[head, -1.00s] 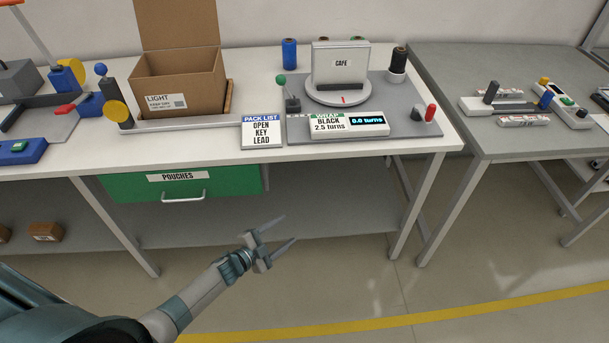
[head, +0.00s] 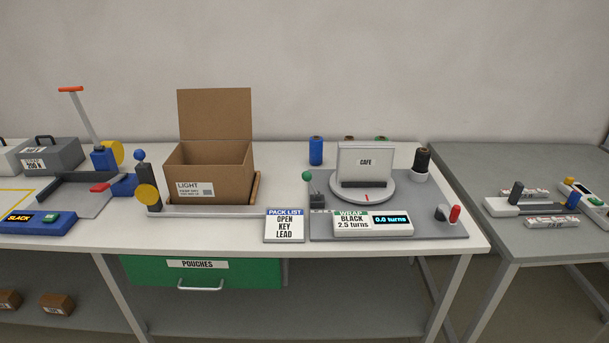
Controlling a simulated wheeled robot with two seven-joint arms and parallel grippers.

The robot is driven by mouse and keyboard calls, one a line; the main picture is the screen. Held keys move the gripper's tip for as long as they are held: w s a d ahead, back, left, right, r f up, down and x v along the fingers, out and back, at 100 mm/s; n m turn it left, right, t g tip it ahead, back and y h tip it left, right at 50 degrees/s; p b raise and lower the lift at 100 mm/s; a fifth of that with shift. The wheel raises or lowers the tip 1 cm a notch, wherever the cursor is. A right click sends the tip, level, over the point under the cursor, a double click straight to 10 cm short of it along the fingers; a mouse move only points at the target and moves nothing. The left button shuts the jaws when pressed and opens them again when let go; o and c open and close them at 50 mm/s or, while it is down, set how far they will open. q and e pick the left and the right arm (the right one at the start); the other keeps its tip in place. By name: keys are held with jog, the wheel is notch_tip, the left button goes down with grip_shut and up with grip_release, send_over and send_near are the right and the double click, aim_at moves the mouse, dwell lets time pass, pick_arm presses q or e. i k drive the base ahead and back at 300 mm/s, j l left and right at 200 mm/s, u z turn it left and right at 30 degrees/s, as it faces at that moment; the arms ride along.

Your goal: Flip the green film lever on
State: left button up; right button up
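The lever with the green ball knob (head: 307,176) stands upright from a dark block (head: 317,201) at the left edge of the grey wrap station plate (head: 425,228). Beside it is a round turntable (head: 362,196) bearing a white CAFE panel (head: 366,162). In front, the wrap display (head: 372,223) reads BLACK, 2.5 turns and 0.0 turns. A black film spool (head: 422,160) stands in a white holder at the plate's right. Neither of my grippers shows in the head view now.
An open LIGHT carton (head: 210,172) stands left of the lever, with a blue-knobbed lever (head: 140,156) beside it. A PACK LIST card (head: 284,225) lies in front. A red button (head: 454,213) is at right. Blue spool (head: 316,151) stands behind.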

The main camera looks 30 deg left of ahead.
aim_at(306, 176)
jog(key=u, duration=0.5)
jog(key=i+l+u, duration=0.15)
jog(key=u, duration=0.2)
jog(key=i+l+u, duration=0.3)
jog(key=l+u, duration=0.2)
jog(key=u, duration=0.15)
jog(key=i+l, duration=0.15)
jog(key=l, duration=0.2)
jog(key=i+l+u, duration=0.1)
jog(key=l, duration=0.25)
jog(key=i+l, duration=0.2)
jog(key=l, duration=0.15)
jog(key=i+l+u, duration=0.15)
jog(key=l, duration=0.2)
